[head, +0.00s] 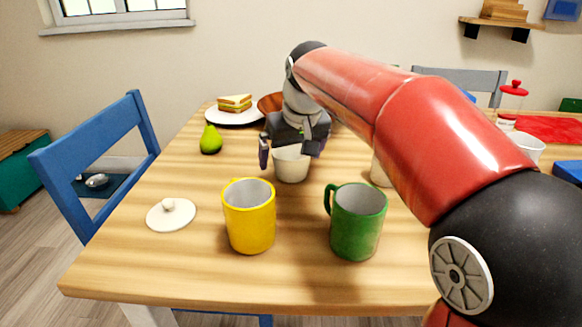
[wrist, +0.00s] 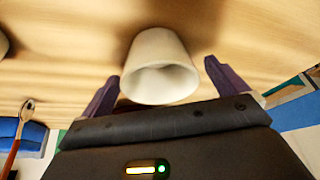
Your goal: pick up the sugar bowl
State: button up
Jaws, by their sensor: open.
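A small cream-white bowl (head: 291,165), which looks like the sugar bowl, stands upright and uncovered on the wooden table. It also shows in the wrist view (wrist: 158,60), where its open mouth faces my palm and looks empty. My gripper (head: 290,151) is open and is at the bowl from the far side, with one finger on each side of it. In the wrist view my gripper's fingers (wrist: 162,80) flank the bowl, with a clear gap on the right and a narrower one on the left. A white lid with a knob (head: 171,213) lies at the table's left.
A yellow mug (head: 249,216) and a green mug (head: 357,222) stand in front of the bowl. A green pear (head: 211,140) and a sandwich plate (head: 236,117) are behind left. A pale container (head: 380,172) is partly hidden by my arm. The table's front left is clear.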

jog(key=shift+x, duration=1.05)
jog(key=c, duration=1.2)
jog(key=shift+o, duration=0.2)
